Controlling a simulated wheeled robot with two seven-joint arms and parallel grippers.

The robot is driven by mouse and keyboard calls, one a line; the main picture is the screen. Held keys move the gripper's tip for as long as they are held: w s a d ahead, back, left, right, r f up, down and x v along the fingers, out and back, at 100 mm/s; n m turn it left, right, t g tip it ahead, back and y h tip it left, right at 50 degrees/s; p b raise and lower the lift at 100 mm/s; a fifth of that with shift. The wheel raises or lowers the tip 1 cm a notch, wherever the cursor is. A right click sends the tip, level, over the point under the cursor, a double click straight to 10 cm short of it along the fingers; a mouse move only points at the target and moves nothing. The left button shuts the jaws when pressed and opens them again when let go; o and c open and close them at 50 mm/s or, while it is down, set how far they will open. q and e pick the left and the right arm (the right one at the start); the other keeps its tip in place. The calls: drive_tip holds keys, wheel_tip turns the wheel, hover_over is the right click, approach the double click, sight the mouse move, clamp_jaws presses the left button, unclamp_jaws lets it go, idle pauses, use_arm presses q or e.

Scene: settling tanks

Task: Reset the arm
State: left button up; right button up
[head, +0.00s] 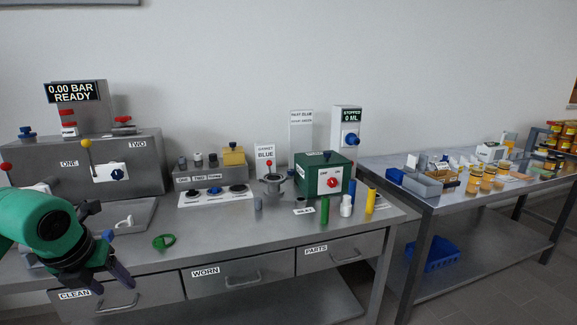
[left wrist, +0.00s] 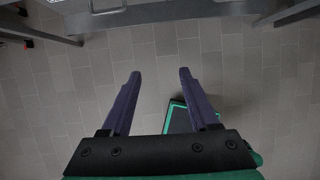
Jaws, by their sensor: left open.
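My left arm, green with a dark gripper, comes in from the left in the head view. My left gripper (head: 112,282) hangs in front of the bench's front edge, near the drawer labelled CLEAN (head: 100,300). In the left wrist view my left gripper (left wrist: 160,73) has its two purple fingers apart, with only grey floor tiles between them. It holds nothing. My right gripper is not in view.
The steel bench (head: 225,240) carries a green ring (head: 164,242), a green box with a red knob (head: 325,175) and several small cylinders. A steel tank block (head: 85,165) stands behind the arm. A second table (head: 450,200) stands to the right.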

use_arm(q)
drive_tip(key=w+d+f+n+t+h, duration=0.3)
drive_tip(key=w+d+f+n+h, duration=0.1)
drive_tip(key=w+d+f+h, duration=0.65)
drive_tip(key=a+f+n+t+y, duration=0.2)
drive_tip(key=a+f+n+t, duration=0.1)
drive_tip(key=f+n, duration=0.5)
drive_tip(key=a+f+n+t+y, duration=0.25)
drive_tip(key=f+n, duration=0.25)
drive_tip(key=f, duration=0.4)
drive_tip(key=s+a+f+n+g+y, duration=0.1)
drive_tip(key=s+f+n+g+y, duration=0.3)
drive_tip(key=s+f, duration=0.65)
drive_tip(key=s+a+f+n+g+y, duration=0.1)
drive_tip(key=s+f+n, duration=0.55)
drive_tip(key=f, duration=0.75)
drive_tip(key=s+d+f+n+g, duration=0.1)
drive_tip(key=s+d+f+g, duration=0.2)
drive_tip(key=s, duration=1)
drive_tip(key=s+d+f+n+g+p, duration=0.1)
drive_tip(key=s+d+f+g, duration=0.2)
drive_tip(key=s+f, duration=0.4)
drive_tip(key=s+g, duration=0.1)
drive_tip(key=s, duration=0.4)
drive_tip(key=shift+s+d, duration=0.35)
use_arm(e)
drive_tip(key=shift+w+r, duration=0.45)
